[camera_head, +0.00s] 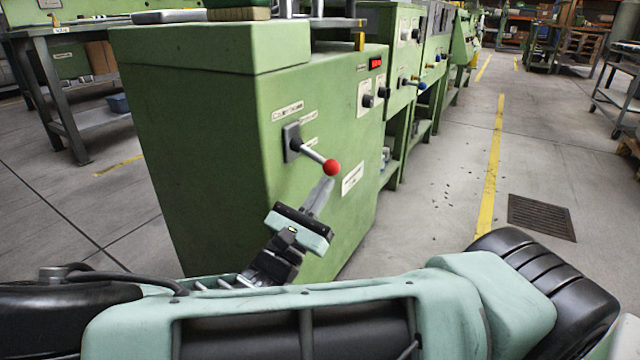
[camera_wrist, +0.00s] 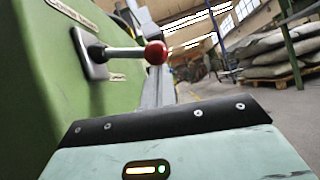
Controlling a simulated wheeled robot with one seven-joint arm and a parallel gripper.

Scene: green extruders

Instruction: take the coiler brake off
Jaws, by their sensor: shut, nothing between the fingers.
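A lever with a red ball knob (camera_head: 332,167) sticks out from a dark square plate (camera_head: 291,142) on the green cabinet's side (camera_head: 230,130). The rod slopes down to the right in the head view. In the wrist view the red knob (camera_wrist: 155,52) ends a metal rod that lies nearly level. Small labels beside the plate are too small to read surely. My gripper (camera_head: 324,187) is shut and empty, its fingers pointing up just below the knob. I cannot tell whether the fingertips touch the knob.
Black dials (camera_head: 367,100) and a red display (camera_head: 376,64) sit on the panel right of the lever. More green machines run back along the aisle. A yellow floor line (camera_head: 490,190) and a floor grate (camera_head: 541,217) lie at right. A grey table (camera_head: 60,90) stands at left.

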